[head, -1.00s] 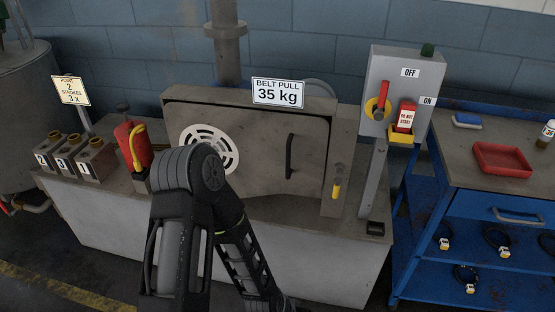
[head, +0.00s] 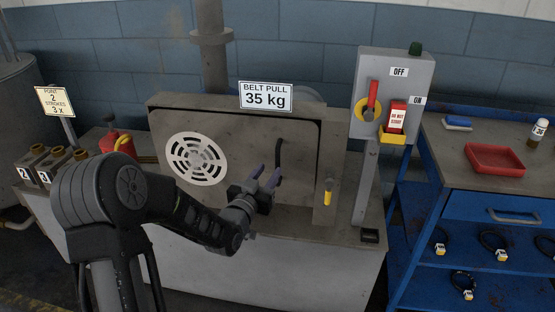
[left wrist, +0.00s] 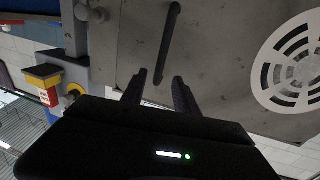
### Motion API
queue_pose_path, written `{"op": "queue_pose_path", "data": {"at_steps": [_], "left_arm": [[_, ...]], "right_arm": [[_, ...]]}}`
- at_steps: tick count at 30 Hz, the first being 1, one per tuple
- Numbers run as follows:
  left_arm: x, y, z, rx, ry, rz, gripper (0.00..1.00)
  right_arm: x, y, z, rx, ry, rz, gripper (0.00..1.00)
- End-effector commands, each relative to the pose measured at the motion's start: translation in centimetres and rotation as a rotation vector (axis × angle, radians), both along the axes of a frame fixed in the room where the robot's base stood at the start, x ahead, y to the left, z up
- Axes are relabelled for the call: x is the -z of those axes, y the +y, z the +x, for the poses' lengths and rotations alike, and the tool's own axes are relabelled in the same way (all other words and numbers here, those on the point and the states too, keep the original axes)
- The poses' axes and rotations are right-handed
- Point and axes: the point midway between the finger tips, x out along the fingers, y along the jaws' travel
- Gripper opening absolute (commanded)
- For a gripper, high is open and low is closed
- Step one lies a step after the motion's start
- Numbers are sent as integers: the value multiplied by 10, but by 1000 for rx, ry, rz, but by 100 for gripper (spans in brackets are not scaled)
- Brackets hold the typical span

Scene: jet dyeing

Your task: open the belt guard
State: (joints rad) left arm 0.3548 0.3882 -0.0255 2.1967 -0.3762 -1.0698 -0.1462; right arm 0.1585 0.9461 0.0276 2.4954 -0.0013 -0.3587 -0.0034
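The belt guard (head: 215,128) is a grey-brown panel with a round white vent grille (head: 194,158) on its left part. It sits flat in its frame and looks closed. Its dark upright bar handle (head: 278,156) is on the right part; it also shows in the left wrist view (left wrist: 168,38). My left gripper (head: 265,175) is in front of the panel, close to the handle's lower end. Its fingers (left wrist: 160,88) are apart, with the handle's end lying between or just beyond their tips; contact cannot be told. My right gripper is in neither view.
A yellow-tipped latch (head: 328,192) stands right of the panel. A switch box (head: 393,85) with a red lever and a red tag is farther right. A blue bench (head: 460,205) holds a red tray (head: 495,159). A red can (head: 115,142) is partly hidden behind my left arm.

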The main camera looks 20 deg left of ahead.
Motion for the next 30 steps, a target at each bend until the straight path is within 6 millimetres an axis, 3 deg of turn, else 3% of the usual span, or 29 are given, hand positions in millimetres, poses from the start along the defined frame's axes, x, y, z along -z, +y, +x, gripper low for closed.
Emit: {"op": "queue_pose_path", "data": {"at_steps": [16,27,30], "left_arm": [[0,3,69,1,1,-2,36],[1,3,76,0,2,-2,36],[1,3,75,0,2,-2,28]], "right_arm": [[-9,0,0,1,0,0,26],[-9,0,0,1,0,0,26],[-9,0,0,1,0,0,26]]}}
